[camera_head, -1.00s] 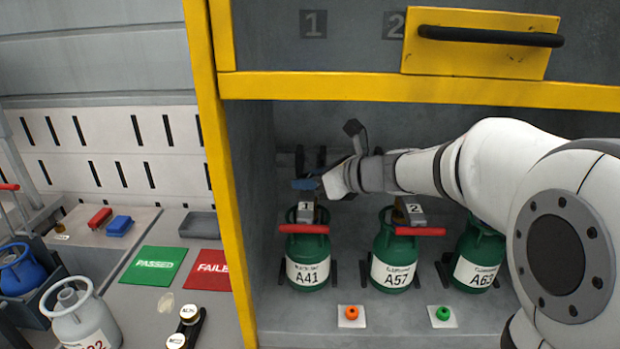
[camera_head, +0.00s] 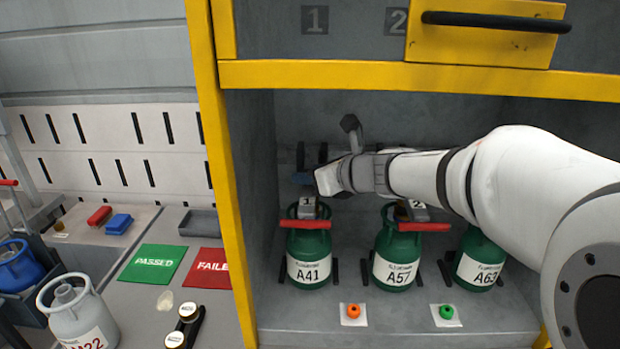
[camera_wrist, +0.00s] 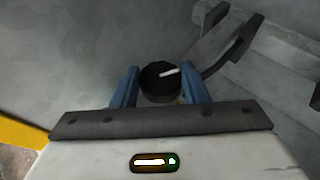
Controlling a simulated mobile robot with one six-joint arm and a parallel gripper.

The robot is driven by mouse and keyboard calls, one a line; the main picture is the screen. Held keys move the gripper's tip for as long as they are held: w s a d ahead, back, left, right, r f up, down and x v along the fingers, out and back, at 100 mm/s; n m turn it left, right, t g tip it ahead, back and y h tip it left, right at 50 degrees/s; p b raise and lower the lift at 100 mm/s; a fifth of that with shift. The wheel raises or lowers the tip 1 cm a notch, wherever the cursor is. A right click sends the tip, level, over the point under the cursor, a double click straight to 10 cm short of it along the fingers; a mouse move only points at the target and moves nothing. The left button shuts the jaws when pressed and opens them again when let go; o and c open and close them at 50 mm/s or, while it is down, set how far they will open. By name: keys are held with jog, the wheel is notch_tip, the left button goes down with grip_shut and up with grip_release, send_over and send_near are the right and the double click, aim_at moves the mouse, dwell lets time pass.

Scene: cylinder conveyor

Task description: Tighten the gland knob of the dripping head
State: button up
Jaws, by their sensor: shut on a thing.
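In the wrist view, a round black knob (camera_wrist: 158,82) with a white pointer line sits between the two blue fingers of my gripper (camera_wrist: 160,90). The pointer tilts up to the right. My gripper is shut on the knob. In the head view my gripper (camera_head: 302,178) is inside the yellow-framed bay, above and behind head 1 (camera_head: 307,207); the knob is not clear there. Head 1 sits on green cylinder A41 (camera_head: 309,250) with a red lever (camera_head: 305,225). Head 2 (camera_head: 415,210) sits on cylinder A57 (camera_head: 396,250). No drip is visible.
A third green cylinder (camera_head: 480,250) stands to the right, partly behind my arm. A yellow post (camera_head: 222,180) bounds the bay. A grey bar (camera_wrist: 235,50) is near the fingers.

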jog(key=m+t+h, duration=0.1)
jog(key=m+h+b, duration=0.1)
jog(key=shift+s+a+f+m+t+h, duration=0.2)
jog(key=shift+m+t+h, duration=0.1)
jog(key=shift+t, duration=0.1)
jog(key=shift+r+m+t+h+b, duration=0.1)
jog(key=shift+m+t+h+b, duration=0.35)
jog(key=shift+m+h, duration=0.45)
jog(key=shift+a+m+t+h, duration=0.1)
jog(key=shift+m+t+h, duration=0.25)
jog(key=shift+m+h, duration=0.6)
jog(key=shift+h, duration=0.25)
jog(key=shift+a+m+h+b, duration=0.2)
jog(key=shift+m+h+b, duration=0.2)
jog(key=shift+m+h, duration=2.15)
jog(key=shift+h, duration=0.25)
